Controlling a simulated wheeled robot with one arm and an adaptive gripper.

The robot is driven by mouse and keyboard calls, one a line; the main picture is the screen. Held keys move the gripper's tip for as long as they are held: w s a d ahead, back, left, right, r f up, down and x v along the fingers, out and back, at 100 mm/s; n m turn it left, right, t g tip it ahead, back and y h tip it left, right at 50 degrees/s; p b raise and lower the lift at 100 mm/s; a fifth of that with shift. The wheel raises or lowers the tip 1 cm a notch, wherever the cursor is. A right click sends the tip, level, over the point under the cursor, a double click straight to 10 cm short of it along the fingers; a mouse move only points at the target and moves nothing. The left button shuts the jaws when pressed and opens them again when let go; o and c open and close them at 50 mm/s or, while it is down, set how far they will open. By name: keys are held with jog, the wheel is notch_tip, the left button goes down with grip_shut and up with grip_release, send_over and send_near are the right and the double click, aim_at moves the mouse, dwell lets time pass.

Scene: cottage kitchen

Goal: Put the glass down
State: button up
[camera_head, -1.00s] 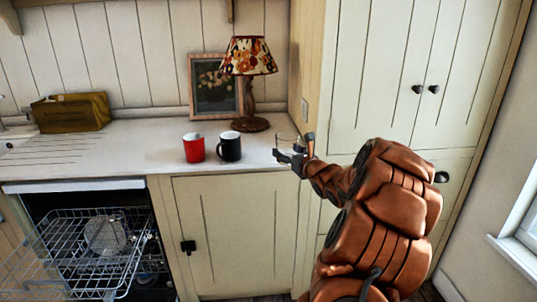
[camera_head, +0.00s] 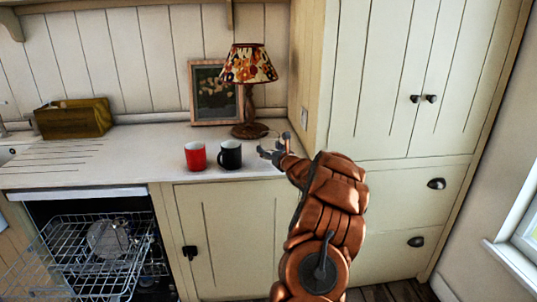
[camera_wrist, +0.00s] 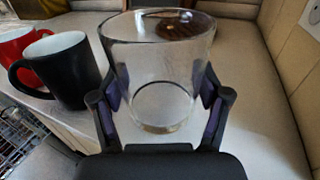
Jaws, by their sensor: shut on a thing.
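A clear glass (camera_wrist: 155,75) stands upright between the two fingers of my gripper (camera_wrist: 160,105) in the wrist view. The fingers press on its left and right sides. In the head view my gripper (camera_head: 276,148) is over the right end of the white counter (camera_head: 80,172), right of the black mug. The glass is hard to make out there. I cannot tell whether its base touches the counter.
A black mug (camera_head: 230,156) and a red mug (camera_head: 195,156) stand left of my gripper. A lamp (camera_head: 249,75) and a framed picture (camera_head: 215,95) are behind. A tall cupboard (camera_head: 400,80) bounds the counter on the right. An open dishwasher (camera_head: 95,240) is below left.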

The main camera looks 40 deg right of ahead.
jog(key=shift+w, duration=0.5)
notch_tip(320, 180, down, 3)
jog(key=shift+p, duration=0.8)
jog(key=shift+d+f, duration=0.1)
jog(key=shift+f, duration=0.15)
jog(key=shift+f+b, duration=0.15)
jog(key=shift+b, duration=0.15)
jog(key=o, duration=1.5)
jog(key=shift+r, duration=0.2)
jog(key=b+v, duration=0.3)
jog(key=v, duration=0.9)
